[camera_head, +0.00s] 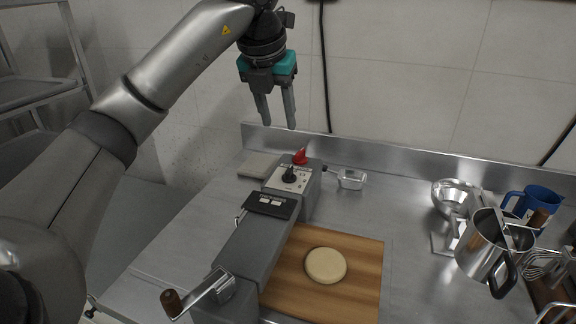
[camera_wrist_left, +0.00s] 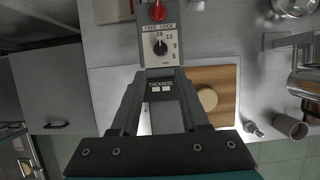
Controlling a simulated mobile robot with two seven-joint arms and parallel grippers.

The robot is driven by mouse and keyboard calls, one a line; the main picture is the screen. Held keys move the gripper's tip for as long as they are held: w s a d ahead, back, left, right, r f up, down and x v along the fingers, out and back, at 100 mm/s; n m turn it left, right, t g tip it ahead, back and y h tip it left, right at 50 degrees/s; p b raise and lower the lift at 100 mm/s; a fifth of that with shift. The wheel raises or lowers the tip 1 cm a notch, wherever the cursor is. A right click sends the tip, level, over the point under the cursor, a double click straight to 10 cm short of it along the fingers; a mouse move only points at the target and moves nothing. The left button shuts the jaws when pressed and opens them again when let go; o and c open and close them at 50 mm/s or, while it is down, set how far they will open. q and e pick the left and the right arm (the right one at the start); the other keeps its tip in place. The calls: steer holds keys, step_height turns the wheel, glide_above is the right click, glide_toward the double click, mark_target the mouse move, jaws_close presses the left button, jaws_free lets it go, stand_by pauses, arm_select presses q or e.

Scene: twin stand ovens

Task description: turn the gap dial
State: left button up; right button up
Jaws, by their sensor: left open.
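The gap dial is a black knob (camera_head: 289,174) on a pale scale plate at the far end of a grey dough sheeter (camera_head: 241,247). The knob also shows in the left wrist view (camera_wrist_left: 160,47), with numbers around it and the words FREE and LOCK above. A red lever (camera_head: 300,156) stands just behind it. My left gripper (camera_head: 277,122) is open and empty, pointing down in the air above and behind the dial, apart from it. In the left wrist view its fingers (camera_wrist_left: 160,78) lie either side of a THICKNESS label. My right gripper is not in view.
A round of dough (camera_head: 325,265) lies on a wooden board (camera_head: 361,290) beside the sheeter. A crank with a brown handle (camera_head: 172,302) sticks out at the near end. Steel pots (camera_head: 483,250), a bowl and a blue jug (camera_head: 537,203) stand at right. A wall rises behind the counter.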

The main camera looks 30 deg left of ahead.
mark_target(289, 169)
arm_select(q)
steer(key=b+x, duration=0.4)
steer(key=x, duration=0.9)
steer(key=shift+s, duration=0.15)
steer(key=shift+x, duration=1.1)
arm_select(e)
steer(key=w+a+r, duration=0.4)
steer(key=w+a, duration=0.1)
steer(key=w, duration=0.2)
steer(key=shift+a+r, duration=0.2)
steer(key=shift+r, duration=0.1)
arm_select(q)
steer(key=shift+c, duration=0.2)
jaws_close()
